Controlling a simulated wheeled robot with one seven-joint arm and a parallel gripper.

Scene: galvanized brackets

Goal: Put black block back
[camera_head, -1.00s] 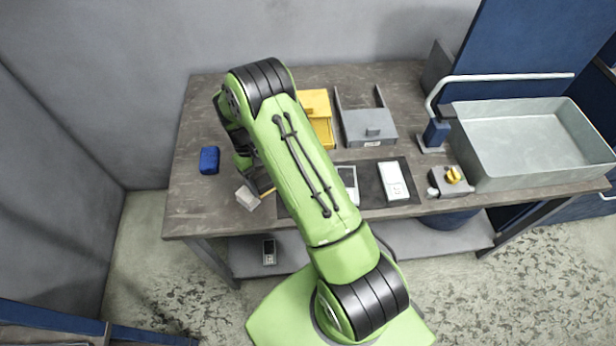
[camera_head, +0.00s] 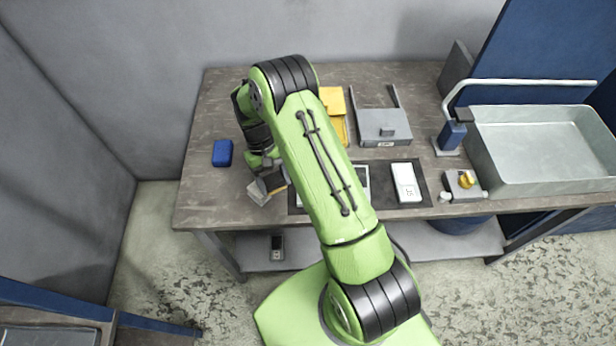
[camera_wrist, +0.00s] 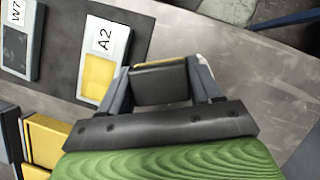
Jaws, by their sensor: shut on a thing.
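The black block (camera_wrist: 160,84) is between the two grey fingers of my gripper (camera_wrist: 163,82) in the wrist view, with a thin yellow strip along its far edge. My gripper is shut on it. In the head view my gripper (camera_head: 267,188) is low over the left front part of the workbench, left of the dark mat. The block cannot be told clearly there, and my green arm hides part of the mat. In the wrist view a holder labelled A2 (camera_wrist: 104,60) with a yellow inset and a grey holder labelled W7 (camera_wrist: 20,45) lie on the dark mat (camera_wrist: 62,50).
A blue box (camera_head: 222,153) is on the workbench (camera_head: 215,120) left of my gripper. A yellow bin (camera_head: 334,101) and grey drawer (camera_head: 383,128) stand behind the mat. A white device (camera_head: 406,183), a yellow-knobbed fixture (camera_head: 463,184) and a large grey basin (camera_head: 535,160) are to the right.

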